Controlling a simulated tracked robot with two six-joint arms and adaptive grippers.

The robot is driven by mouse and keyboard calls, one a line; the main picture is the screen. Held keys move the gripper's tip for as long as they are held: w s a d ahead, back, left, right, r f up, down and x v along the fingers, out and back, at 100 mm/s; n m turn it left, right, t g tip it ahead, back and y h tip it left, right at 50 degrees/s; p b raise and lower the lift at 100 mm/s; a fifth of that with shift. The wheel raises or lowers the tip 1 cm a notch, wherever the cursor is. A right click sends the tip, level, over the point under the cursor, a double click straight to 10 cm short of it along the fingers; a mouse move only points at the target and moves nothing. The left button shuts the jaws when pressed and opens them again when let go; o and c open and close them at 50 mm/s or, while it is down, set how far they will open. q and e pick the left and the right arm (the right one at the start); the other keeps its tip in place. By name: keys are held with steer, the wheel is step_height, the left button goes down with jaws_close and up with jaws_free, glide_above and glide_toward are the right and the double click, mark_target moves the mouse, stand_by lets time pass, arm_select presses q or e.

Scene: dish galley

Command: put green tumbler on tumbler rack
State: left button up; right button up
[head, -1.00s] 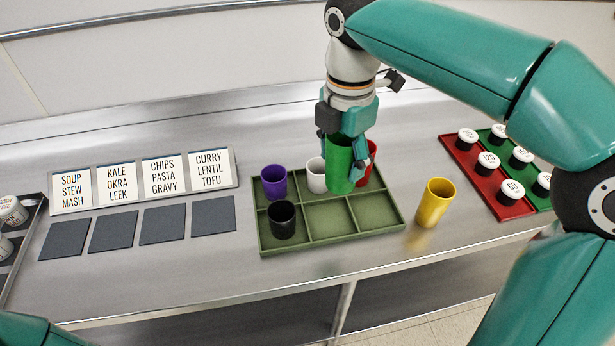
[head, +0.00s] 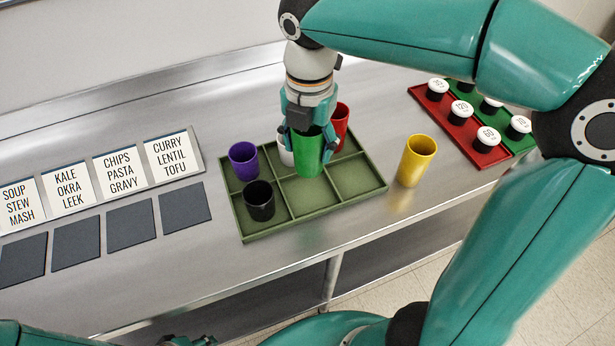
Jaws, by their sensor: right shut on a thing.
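The green tumbler (head: 309,155) is upright in my right gripper (head: 305,125), which is shut on its upper part. It is over the middle of the tumbler rack (head: 345,200), a green tray with two rows of compartments. Its base is near the front middle compartment; I cannot tell whether it touches the floor. A purple tumbler (head: 243,162) is back left in the rack, a black one (head: 260,203) front left. A white one (head: 284,150), partly hidden by the gripper, is back middle, and a red one (head: 342,122) back right.
A yellow tumbler (head: 415,162) stands on the steel counter right of the rack. Red (head: 436,110) and green (head: 524,140) trays with labelled knobs lie farther right. Word cards (head: 120,170) and dark squares (head: 130,223) are at left. The front right compartment is empty.

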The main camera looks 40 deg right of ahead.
step_height(320, 180, down, 10)
steer(key=shift+s+r, duration=0.15)
stand_by(0.3)
steer(key=o, duration=1.3)
step_height(320, 180, up, 12)
steer(key=shift+r, duration=0.1)
